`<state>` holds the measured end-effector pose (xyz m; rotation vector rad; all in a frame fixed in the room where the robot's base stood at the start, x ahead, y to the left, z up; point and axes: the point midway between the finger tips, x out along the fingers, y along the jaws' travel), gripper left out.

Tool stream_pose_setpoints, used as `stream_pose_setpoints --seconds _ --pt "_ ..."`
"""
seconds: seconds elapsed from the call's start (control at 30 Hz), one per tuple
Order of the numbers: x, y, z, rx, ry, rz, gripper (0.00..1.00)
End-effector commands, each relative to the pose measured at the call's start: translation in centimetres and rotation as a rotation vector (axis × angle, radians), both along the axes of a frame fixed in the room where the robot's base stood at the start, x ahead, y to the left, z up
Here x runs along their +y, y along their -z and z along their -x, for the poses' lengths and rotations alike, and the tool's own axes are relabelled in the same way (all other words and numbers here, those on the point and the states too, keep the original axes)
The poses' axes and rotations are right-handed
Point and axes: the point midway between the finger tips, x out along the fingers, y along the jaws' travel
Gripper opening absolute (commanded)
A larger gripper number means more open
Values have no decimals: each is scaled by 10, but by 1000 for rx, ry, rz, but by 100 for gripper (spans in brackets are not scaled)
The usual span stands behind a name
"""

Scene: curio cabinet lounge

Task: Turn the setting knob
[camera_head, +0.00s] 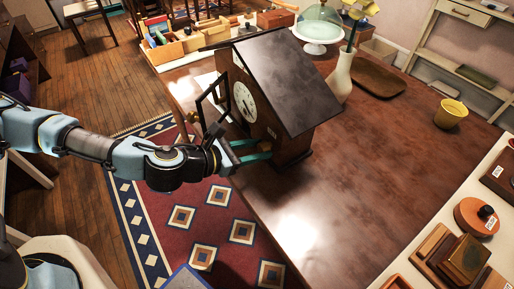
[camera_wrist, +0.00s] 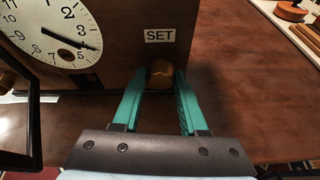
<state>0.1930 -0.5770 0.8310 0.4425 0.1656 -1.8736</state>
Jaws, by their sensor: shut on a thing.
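A clock with a dark pitched roof and wooden case (camera_head: 292,141) stands on the wooden table. Its white dial (camera_head: 244,102) also shows in the wrist view (camera_wrist: 52,30), at the upper left. A brass-coloured setting knob (camera_wrist: 161,73) sticks out of the case front, just below a label reading SET (camera_wrist: 159,36). My gripper (camera_wrist: 158,80) has its two green fingers on either side of the knob, shut on it. In the head view my gripper (camera_head: 262,151) reaches the lower front of the clock, and the knob is hidden there.
The dial's dark-framed glass door (camera_head: 213,101) stands swung open close to my arm. A white vase (camera_head: 340,78), a brown tray (camera_head: 378,76) and a yellow cup (camera_head: 451,113) stand behind and right of the clock. The table (camera_head: 350,190) right of the clock is clear.

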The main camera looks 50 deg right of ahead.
Motion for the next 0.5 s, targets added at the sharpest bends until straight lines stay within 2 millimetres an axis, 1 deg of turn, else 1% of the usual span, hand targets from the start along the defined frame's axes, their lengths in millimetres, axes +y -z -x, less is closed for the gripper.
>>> stream_pose_setpoints --seconds 0.03,0.13,0.5 --pt "0 0 1 0 1 0 11" --pt "0 0 1 1 2 0 0" --pt "0 0 1 -20 2 6 0"
